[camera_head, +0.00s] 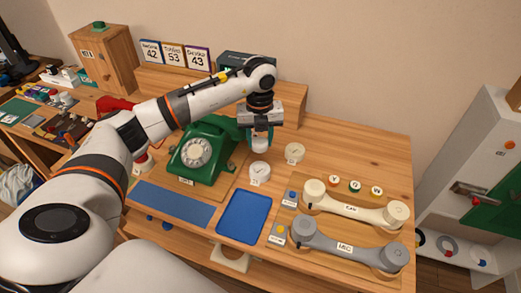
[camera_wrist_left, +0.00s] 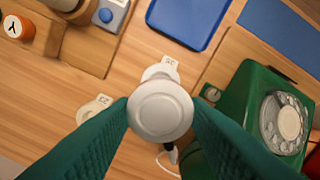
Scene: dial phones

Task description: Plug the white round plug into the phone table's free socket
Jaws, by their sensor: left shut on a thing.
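My left gripper (camera_head: 258,137) is shut on the white round plug (camera_head: 259,147). In the left wrist view the plug (camera_wrist_left: 160,110) sits between the two green fingertips (camera_wrist_left: 160,118), its flat round face towards the camera. One white round socket (camera_head: 260,169) with a small label is on the table just in front of the plug; in the wrist view it (camera_wrist_left: 160,72) is partly hidden behind the plug. A second white round socket (camera_head: 294,152) lies to the right, and also shows in the wrist view (camera_wrist_left: 94,108). Whether the plug touches a socket cannot be told. My right gripper is not in view.
The green dial phone (camera_head: 203,150) stands close left of the gripper. A blue tray (camera_head: 244,217) and a blue mat (camera_head: 172,204) lie in front. A cream handset (camera_head: 353,207) and a grey handset (camera_head: 345,247) rest on the right. Bare wood lies at the back right.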

